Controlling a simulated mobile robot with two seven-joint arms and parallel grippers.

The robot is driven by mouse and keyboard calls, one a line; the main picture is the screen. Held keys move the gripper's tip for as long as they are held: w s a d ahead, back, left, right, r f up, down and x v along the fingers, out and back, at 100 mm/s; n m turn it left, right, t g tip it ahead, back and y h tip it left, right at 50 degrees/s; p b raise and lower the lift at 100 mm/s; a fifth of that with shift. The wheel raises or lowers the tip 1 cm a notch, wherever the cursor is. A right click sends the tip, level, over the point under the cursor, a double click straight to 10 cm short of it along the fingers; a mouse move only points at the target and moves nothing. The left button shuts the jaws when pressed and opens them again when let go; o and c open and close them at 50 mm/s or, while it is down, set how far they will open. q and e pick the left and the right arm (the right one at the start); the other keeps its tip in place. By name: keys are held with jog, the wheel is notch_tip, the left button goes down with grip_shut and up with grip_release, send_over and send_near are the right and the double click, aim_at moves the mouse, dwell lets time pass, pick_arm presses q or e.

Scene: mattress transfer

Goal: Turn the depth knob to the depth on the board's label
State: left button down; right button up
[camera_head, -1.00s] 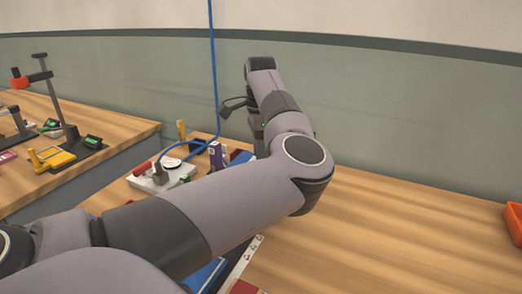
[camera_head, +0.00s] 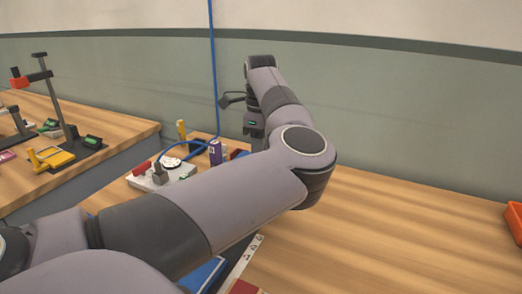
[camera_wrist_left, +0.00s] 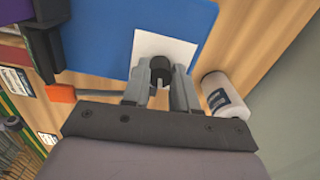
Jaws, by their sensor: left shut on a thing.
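In the left wrist view, a dark round knob (camera_wrist_left: 161,72) stands on a white square patch (camera_wrist_left: 148,48) on a flat blue panel (camera_wrist_left: 105,35). My left gripper (camera_wrist_left: 157,76) is shut on this knob, with one finger on each side. I see no readable depth mark on it. In the head view my left arm crosses the middle, and its fingers and the knob are hidden behind it. No board label can be read in either view. My right gripper is in neither view.
A white cylinder (camera_wrist_left: 225,98) stands close beside the right finger. An orange piece (camera_wrist_left: 60,93) lies to the left. In the head view, a pale device (camera_head: 178,174) with a blue cable is beyond my arm.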

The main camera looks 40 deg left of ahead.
pick_arm(q)
jog(key=shift+m, duration=0.5)
jog(key=shift+r, duration=0.1)
jog(key=c, duration=0.9)
grip_release()
jog(key=shift+r, duration=3.55)
